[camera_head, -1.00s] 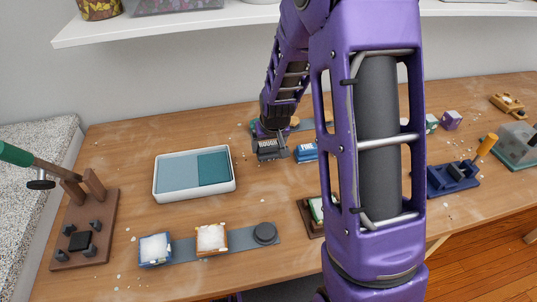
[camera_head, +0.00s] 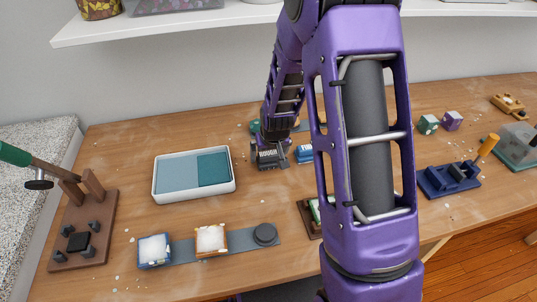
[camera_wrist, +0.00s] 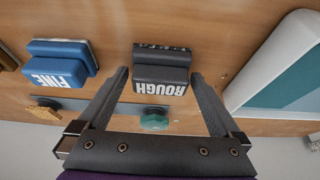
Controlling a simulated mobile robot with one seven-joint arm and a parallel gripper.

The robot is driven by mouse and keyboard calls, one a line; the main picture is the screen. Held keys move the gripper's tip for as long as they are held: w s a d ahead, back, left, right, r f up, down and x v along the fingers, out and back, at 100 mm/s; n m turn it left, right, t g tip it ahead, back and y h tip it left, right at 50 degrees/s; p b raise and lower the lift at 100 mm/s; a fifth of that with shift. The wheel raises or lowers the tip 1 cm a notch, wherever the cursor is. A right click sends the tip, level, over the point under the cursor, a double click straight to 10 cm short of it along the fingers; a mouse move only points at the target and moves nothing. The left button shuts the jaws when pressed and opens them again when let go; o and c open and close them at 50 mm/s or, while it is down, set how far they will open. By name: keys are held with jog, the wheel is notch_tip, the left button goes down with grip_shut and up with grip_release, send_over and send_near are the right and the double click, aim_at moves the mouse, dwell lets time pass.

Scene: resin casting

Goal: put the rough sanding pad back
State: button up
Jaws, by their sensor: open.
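The rough sanding pad (camera_wrist: 160,66) is a black block lettered ROUGH, lying on the wooden table in the wrist view. In the head view a dark lettered block (camera_head: 268,161), apparently this pad, shows at my gripper (camera_head: 274,148). My gripper (camera_wrist: 160,76) is open, with one finger on each side of the pad in the wrist view; whether they touch it I cannot tell. The blue fine pad (camera_wrist: 58,62), lettered FINE, lies to the left there and shows beside my gripper in the head view (camera_head: 304,154).
A white tray (camera_head: 194,197) with blue-grey and teal areas stands left of my gripper; its edge shows in the wrist view (camera_wrist: 268,62). A green round piece (camera_wrist: 155,119) sits by a grey strip (camera_wrist: 117,104). Two small cubes (camera_head: 428,124) (camera_head: 452,121) stand right.

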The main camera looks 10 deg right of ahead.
jog(key=p+v, duration=0.1)
jog(key=v, duration=1.1)
jog(key=shift+r, duration=0.2)
